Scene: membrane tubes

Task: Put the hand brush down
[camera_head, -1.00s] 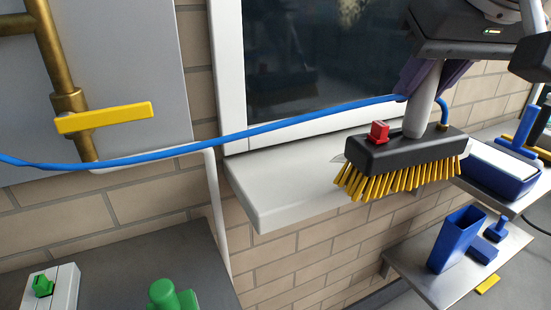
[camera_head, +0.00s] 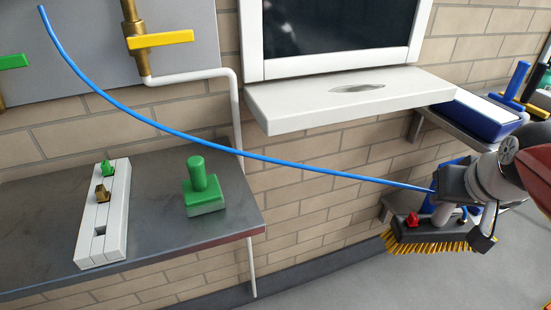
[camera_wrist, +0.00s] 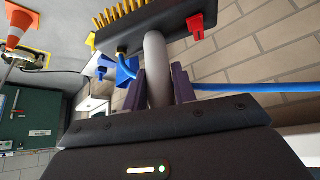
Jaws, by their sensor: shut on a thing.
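The hand brush (camera_head: 432,231) has a black block, yellow bristles and a red knob, and a blue hose runs to it. My gripper (camera_head: 450,205) is shut on its grey handle at the lower right of the head view, with the bristles pointing down. In the wrist view the purple fingers of my gripper (camera_wrist: 160,88) close around the handle, and the brush block (camera_wrist: 140,28) shows beyond them. The brush hangs in the air, apart from the white sill (camera_head: 330,97) and the grey bench (camera_head: 235,195).
The blue hose (camera_head: 250,155) stretches from the upper left across the bench to the brush. On the bench are a white rack (camera_head: 117,205) and a green stamp-like block (camera_head: 204,190). A blue tray (camera_head: 485,115) sits on a shelf at right. The sill holds a grey oval mark.

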